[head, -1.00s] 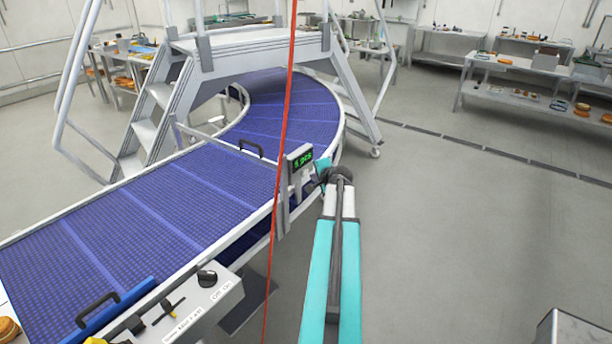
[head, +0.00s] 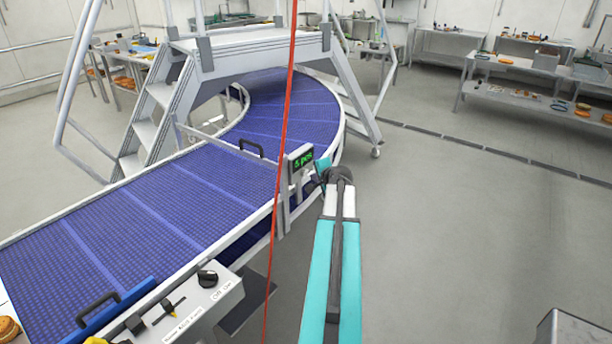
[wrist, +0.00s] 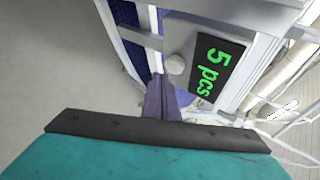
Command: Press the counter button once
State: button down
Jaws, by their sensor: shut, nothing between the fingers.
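The counter (head: 300,158) is a grey box with a green-lit display, mounted on the outer rail of the blue conveyor. In the wrist view its display (wrist: 217,68) reads "5 pcs", turned sideways. A round pale grey button (wrist: 175,64) sits on its face beside the display. My gripper (wrist: 158,80) is shut and empty, its fingertips just below and left of the button in the wrist view. I cannot tell whether they touch it. In the head view my arm reaches up to the counter and the button is not clearly visible.
The blue conveyor belt (head: 150,205) curves away under a metal step platform (head: 250,45). A control box (head: 205,300) with a black knob stands at the near belt edge.

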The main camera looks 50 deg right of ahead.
jog(key=shift+w, duration=0.95)
dwell(2.0)
jog(key=shift+s, duration=0.2)
jog(key=shift+s+b, duration=0.35)
jog(key=shift+s, duration=0.4)
jog(key=shift+s+b, duration=0.95)
jog(key=shift+s, duration=1.55)
jog(key=shift+s, duration=0.1)
